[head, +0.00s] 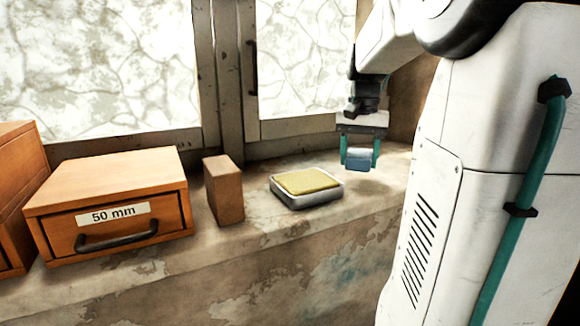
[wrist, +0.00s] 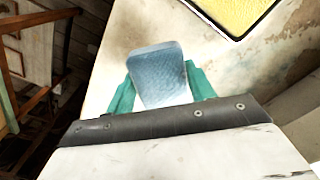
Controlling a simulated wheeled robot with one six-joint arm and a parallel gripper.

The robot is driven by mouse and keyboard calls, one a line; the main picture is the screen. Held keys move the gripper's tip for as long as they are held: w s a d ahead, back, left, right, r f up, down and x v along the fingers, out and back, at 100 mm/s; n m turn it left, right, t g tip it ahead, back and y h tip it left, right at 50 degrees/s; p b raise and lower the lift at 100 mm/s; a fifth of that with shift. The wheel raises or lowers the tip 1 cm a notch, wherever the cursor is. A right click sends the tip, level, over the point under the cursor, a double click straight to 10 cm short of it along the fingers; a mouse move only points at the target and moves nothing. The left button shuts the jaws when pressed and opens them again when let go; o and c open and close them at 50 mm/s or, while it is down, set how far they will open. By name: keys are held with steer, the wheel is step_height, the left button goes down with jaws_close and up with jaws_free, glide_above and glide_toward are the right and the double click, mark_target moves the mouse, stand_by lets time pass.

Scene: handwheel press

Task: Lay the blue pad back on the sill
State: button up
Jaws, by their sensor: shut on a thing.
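The blue pad (head: 360,160) is between the teal fingers of my gripper (head: 359,158) near the right end of the sill (head: 262,229). In the wrist view the pad (wrist: 158,72) shows its broad blue face, with a finger of my gripper (wrist: 160,88) on each side. My gripper points down and is shut on the pad. The pad looks at or just above the sill surface; I cannot tell whether it touches.
A metal tray (head: 310,200) with a yellow pad (head: 306,181) sits left of my gripper. A wooden block (head: 223,190) and a drawer box marked 50 mm (head: 105,170) stand further left. Windows (head: 300,60) rise behind the sill. Bare sill lies around the blue pad.

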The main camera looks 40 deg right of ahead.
mark_target(357, 170)
steer(key=shift+w+d, duration=0.15)
steer(key=shift+w, duration=0.05)
steer(key=shift+f, duration=1.75)
steer(key=shift+f, duration=0.2)
steer(key=o, duration=1)
steer(key=shift+o, duration=0.2)
steer(key=shift+r, duration=0.15)
